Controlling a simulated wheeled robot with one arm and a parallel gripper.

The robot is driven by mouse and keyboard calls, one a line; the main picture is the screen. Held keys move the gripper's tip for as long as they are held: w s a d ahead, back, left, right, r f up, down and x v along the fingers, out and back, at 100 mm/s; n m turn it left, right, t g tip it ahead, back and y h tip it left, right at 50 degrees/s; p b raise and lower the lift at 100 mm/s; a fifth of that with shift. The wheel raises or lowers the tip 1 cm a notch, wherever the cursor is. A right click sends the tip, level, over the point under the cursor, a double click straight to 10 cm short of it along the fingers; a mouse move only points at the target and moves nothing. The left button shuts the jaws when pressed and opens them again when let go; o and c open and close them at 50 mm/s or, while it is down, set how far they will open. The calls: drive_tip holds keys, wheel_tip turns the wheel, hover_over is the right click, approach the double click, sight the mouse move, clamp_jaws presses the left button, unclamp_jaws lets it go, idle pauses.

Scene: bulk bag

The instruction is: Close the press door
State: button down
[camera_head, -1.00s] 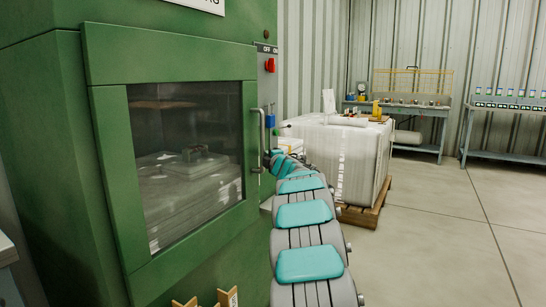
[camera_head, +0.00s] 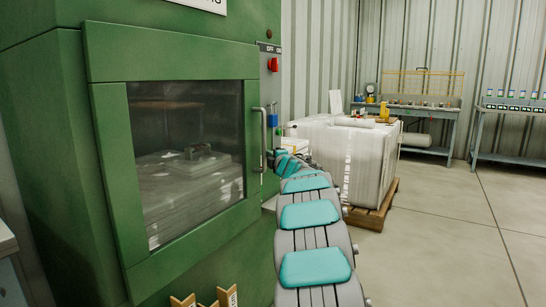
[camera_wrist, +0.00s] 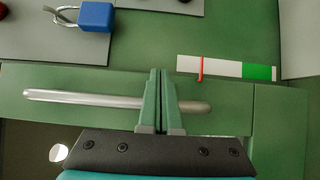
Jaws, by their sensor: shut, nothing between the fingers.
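The press door (camera_head: 105,150) is a green frame around a dark window, on the front of the green press (camera_head: 50,150). It sits at or near the press front; I cannot tell whether it is fully flush. Its upright metal handle (camera_head: 262,140) is on the right side of the door. In the wrist view the handle (camera_wrist: 70,97) runs sideways behind my gripper (camera_wrist: 161,75), whose fingers are together with nothing between them. The fingers lie across the handle in the picture; contact is unclear. In the head view the gripper is hard to make out at the arm's far end.
A blue padlock (camera_wrist: 95,16) hangs beside the door edge. A white-and-green strip (camera_wrist: 228,68) has a red mark over its white part. A wrapped bale (camera_head: 345,165) on a pallet (camera_head: 372,213) stands right of the press. Floor at the right is clear.

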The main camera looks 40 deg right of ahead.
drive_tip(key=s+d, duration=0.4)
drive_tip(key=s, duration=0.7)
